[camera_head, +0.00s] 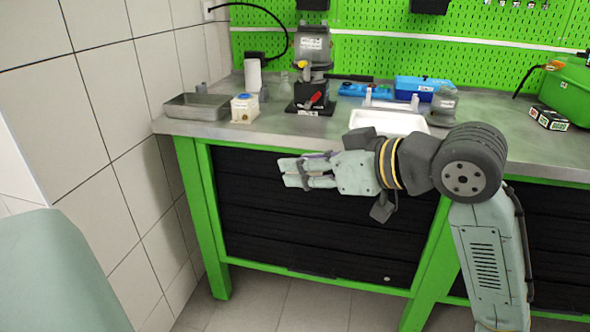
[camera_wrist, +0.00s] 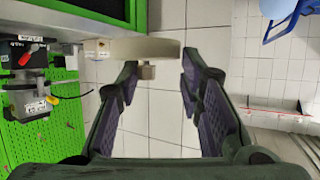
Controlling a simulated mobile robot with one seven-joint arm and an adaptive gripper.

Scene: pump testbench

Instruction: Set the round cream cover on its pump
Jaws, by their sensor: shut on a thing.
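In the head view my gripper (camera_head: 300,170) is in front of the bench, below the top's front edge, pointing left. I cannot pick out the cover in that view. A pump unit with a black base and red lever (camera_head: 311,97) stands on the bench; it also shows in the wrist view (camera_wrist: 27,60). Whether it is the cover's own pump, I cannot tell.
A green case (camera_head: 566,88) stands at right. A tiled wall (camera_head: 85,115) bounds the left side.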

